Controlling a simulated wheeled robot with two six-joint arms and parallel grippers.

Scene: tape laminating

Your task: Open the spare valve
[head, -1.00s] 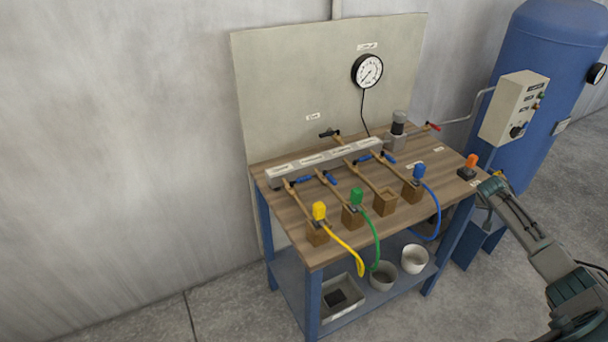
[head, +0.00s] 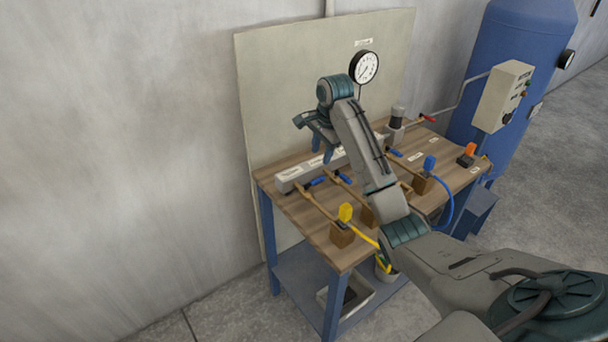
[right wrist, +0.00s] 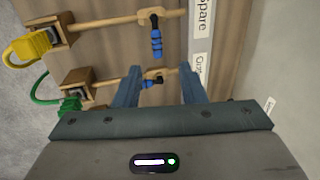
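The spare valve has a blue lever (right wrist: 156,42) on the brass pipe beside the "Spare" label (right wrist: 204,15). Its lever stands crosswise to the pipe. In the head view it appears to be the leftmost blue lever (head: 315,181) on the grey manifold. My right gripper (head: 318,142) is raised above the manifold with nothing in it. In the right wrist view its two fingers (right wrist: 160,72) are spread and point toward the levers, apart from the spare lever. A neighbouring blue lever (right wrist: 152,82) shows between the fingers. My left gripper is not in view.
A yellow plug (right wrist: 28,46) sits on the spare pipe's wooden block. A green hose (right wrist: 45,95) is on the neighbouring pipe. The backboard with a gauge (head: 364,67) stands behind. A blue plug (head: 430,163) and orange plug (head: 470,149) are farther right on the table.

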